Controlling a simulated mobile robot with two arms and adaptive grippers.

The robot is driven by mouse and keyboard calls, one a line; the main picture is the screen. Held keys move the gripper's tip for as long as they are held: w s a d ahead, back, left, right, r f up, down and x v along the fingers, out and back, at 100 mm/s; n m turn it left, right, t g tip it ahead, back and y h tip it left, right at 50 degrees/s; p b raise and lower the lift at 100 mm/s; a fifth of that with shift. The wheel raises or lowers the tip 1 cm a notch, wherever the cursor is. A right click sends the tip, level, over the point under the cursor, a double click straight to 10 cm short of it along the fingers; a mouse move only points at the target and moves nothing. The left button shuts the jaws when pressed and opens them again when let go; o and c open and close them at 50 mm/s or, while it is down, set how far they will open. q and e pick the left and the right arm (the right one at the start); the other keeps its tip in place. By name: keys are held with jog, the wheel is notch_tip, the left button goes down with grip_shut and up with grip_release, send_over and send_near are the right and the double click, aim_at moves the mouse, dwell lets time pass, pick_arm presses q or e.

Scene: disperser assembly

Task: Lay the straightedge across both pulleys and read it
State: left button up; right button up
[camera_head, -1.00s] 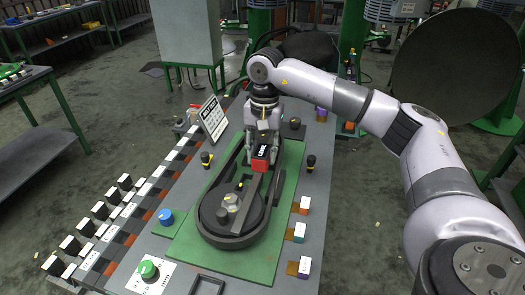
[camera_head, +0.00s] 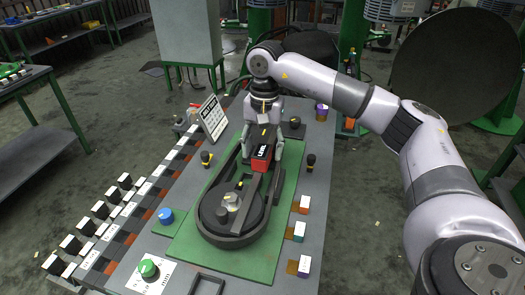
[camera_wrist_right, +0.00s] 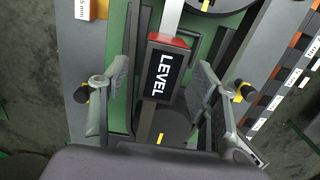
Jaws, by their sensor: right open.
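The straightedge carries a red block with a black "LEVEL" face (camera_head: 262,153), which also shows in the right wrist view (camera_wrist_right: 165,72). A pale bar (camera_wrist_right: 172,18) runs from this block in the wrist view. The near large pulley (camera_head: 216,214) sits on the green plate; a dark disc (camera_wrist_right: 176,127) shows low in the wrist view and part of another at its top. The far pulley is mostly hidden behind my gripper in the head view. My right gripper (camera_head: 263,148) is open, its fingers on either side of the block with gaps. My left gripper is out of view.
Black-and-yellow knobs (camera_head: 206,158) stand beside the green plate (camera_head: 187,238). A sign (camera_head: 212,117) stands at the left back. A green button (camera_head: 148,268) and a blue one (camera_head: 166,215) are at the front left.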

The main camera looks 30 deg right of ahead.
aim_at(264, 149)
notch_tip(264, 149, up, 11)
jog(key=shift+w+d, duration=0.15)
jog(key=shift+d, duration=0.1)
dwell(0.6)
